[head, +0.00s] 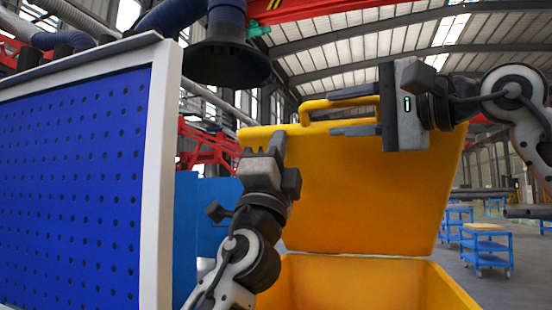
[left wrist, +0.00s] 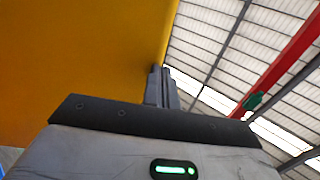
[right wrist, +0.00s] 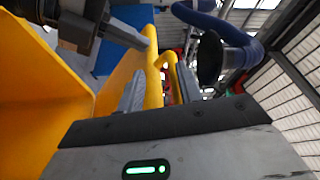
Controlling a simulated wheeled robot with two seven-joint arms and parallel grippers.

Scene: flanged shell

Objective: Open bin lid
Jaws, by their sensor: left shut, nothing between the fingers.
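The yellow bin (head: 300,285) stands at the lower centre with its inside showing. Its yellow lid (head: 370,190) is raised, close to upright, above the bin. The lid's handle (head: 308,106) is a bar along its top edge; it also shows in the right wrist view (right wrist: 152,75). My right gripper (head: 335,112) is open at the top edge, its fingers apart on either side of the handle bar. Whether either finger touches the bar is unclear. My left gripper (head: 279,135) is shut and empty, in front of the lid's left part. Its closed fingers (left wrist: 162,88) appear by the lid's edge.
A blue perforated panel (head: 75,190) with a white frame stands close at the left. A dark extraction hood (head: 228,62) hangs above, left of the lid. Blue carts (head: 486,247) stand on the open floor at the far right.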

